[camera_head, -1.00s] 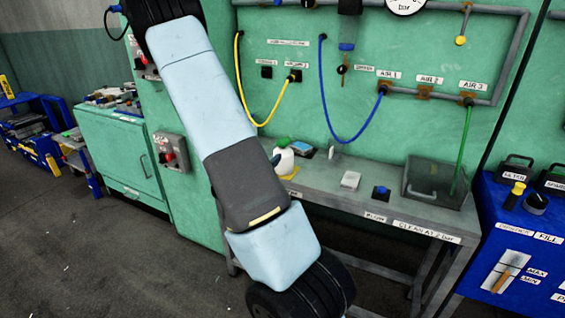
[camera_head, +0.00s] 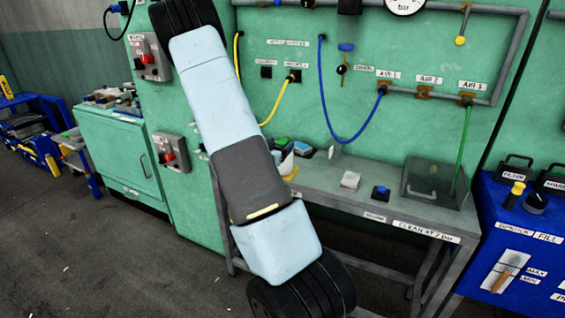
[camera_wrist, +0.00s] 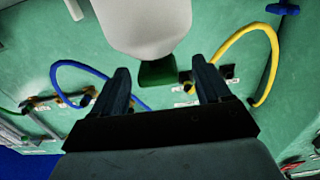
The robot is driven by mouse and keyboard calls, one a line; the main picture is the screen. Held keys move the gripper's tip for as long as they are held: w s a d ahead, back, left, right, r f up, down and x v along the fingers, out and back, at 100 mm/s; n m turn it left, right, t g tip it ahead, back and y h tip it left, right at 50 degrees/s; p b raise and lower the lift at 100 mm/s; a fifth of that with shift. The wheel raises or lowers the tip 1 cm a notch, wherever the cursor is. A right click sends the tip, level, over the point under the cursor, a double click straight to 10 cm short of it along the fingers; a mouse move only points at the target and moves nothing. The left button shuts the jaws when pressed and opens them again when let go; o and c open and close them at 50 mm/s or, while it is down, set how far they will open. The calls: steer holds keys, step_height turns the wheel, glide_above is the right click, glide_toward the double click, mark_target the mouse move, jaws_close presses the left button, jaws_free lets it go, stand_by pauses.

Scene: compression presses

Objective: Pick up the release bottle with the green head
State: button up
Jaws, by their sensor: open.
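The release bottle has a white body (camera_wrist: 143,22) and a green head (camera_wrist: 157,73). In the wrist view it shows upside down at the top middle, with the green head between the two dark fingers. My gripper (camera_wrist: 160,67) is open, one finger on each side of the head; I see no contact. In the head view the bottle (camera_head: 287,164) stands at the back left of the grey bench (camera_head: 330,180), partly hidden by my arm.
Yellow (camera_head: 278,105) and blue (camera_head: 340,130) hoses hang on the green wall behind.

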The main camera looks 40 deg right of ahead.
mark_target(286, 139)
steer(key=x, duration=0.4)
steer(key=shift+d+r, duration=0.15)
steer(key=shift+d, duration=0.1)
steer(key=shift+s, duration=0.1)
jaws_close()
stand_by(0.4)
